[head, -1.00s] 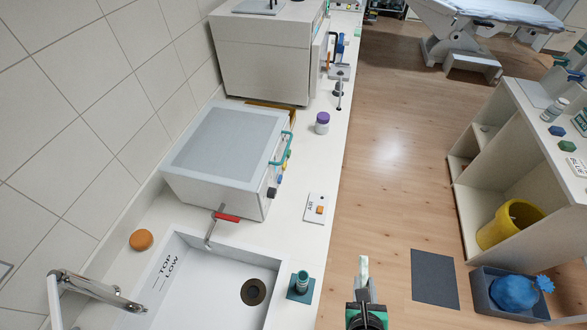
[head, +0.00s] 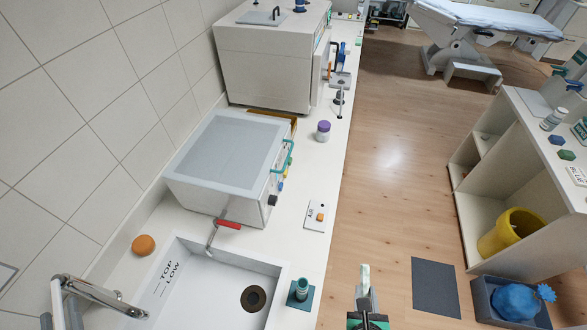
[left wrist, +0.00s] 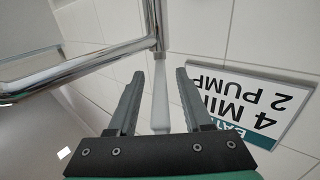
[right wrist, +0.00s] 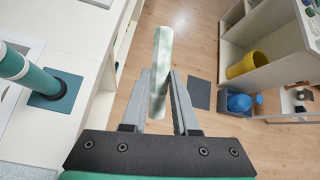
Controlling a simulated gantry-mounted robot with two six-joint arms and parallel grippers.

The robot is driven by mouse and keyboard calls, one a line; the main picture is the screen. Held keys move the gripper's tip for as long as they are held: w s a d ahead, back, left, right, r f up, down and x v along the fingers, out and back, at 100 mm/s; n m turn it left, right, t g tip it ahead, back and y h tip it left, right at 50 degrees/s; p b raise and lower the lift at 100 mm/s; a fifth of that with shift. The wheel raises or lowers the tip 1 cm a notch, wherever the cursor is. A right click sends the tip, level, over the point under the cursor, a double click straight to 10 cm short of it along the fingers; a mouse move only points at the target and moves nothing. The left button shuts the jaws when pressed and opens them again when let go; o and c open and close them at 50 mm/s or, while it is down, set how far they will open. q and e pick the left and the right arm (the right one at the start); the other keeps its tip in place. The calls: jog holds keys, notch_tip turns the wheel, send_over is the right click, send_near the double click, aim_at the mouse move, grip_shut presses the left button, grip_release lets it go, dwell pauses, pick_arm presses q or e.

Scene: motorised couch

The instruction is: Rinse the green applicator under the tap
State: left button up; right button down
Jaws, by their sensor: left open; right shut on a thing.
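My right gripper (right wrist: 162,88) is shut on a pale green-white applicator (right wrist: 161,62), which sticks out beyond the fingertips. In the head view the applicator (head: 365,277) stands over the floor, just right of the counter edge. My left gripper (left wrist: 158,85) is open and empty, and I cannot make it out in the head view. The chrome tap (head: 98,293) reaches over the sink (head: 205,290) from the left; its pipes (left wrist: 100,62) cross the left wrist view just beyond the open fingers. A pale bar shows between those fingers. I see no running water.
A teal stand (head: 302,291) is on the counter right of the sink. A thin metal arm with a red handle (head: 229,225) rises at the sink's back edge. A white box (head: 230,150) stands behind it.

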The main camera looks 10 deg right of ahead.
pick_arm(q)
jog(key=shift+w+a, duration=0.2)
jog(key=shift+w, duration=0.25)
grip_shut()
dwell(1.1)
